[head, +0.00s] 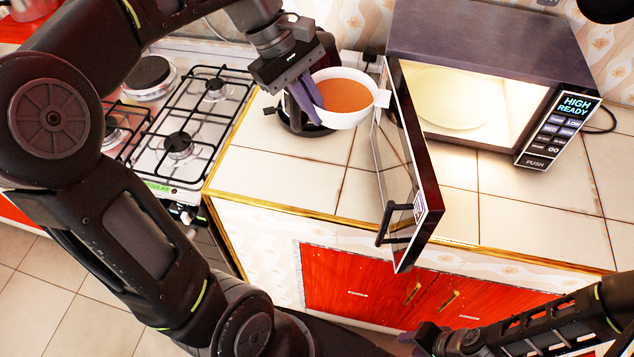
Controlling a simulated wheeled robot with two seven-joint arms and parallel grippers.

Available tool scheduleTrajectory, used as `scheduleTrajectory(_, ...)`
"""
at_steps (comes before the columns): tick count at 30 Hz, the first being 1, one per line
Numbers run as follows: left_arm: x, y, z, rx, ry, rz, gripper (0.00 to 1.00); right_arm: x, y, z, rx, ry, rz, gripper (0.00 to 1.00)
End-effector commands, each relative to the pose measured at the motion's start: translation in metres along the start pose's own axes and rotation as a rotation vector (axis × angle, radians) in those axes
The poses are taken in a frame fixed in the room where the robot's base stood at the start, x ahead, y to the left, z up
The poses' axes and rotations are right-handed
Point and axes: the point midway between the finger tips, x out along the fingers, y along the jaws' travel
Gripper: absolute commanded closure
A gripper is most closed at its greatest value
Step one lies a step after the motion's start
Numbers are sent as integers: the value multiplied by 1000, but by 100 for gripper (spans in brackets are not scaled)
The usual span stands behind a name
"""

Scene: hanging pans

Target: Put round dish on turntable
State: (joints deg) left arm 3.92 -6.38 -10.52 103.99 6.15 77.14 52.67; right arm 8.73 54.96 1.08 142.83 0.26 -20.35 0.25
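The round dish (354,115) is white with handles and holds orange-brown contents. My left gripper (308,97) has its purple fingers at the dish's left rim and appears shut on it, with the dish held above the counter. The turntable (447,98) is a pale disc inside the lit microwave (480,38), to the right of the dish. The microwave door (405,165) stands open toward me, between the dish and the cavity opening. My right gripper (425,338) is low at the bottom edge, in front of the red cabinets; its fingers are too unclear to judge.
A gas stove (190,125) is on the left. A dark round object (300,128) stands on the counter behind and below the dish. The tiled counter (290,175) is clear in front. The door's handle (384,225) juts past the counter edge. Red cabinets (350,285) are below.

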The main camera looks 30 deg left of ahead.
Motion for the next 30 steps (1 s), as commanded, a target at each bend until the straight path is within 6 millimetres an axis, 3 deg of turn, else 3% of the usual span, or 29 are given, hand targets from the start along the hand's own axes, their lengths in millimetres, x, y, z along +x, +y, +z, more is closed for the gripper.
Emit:
scheduleTrajectory(12, 104, -31, -41, -3, -1, -3, 100, -8, -3, 1, 0, -2, 2, 64)
scheduleTrajectory(15, 122, -36, -49, 0, 0, 0, 100, -8, -3, 1, 0, -2, 2, 64)
scheduleTrajectory(19, 134, -39, -54, 1, 2, 2, 100, -8, -3, 1, 0, -2, 2, 64)
scheduleTrajectory(30, 137, -39, -56, 2, 1, 3, 100, -8, -3, 1, 0, -2, 2, 64)
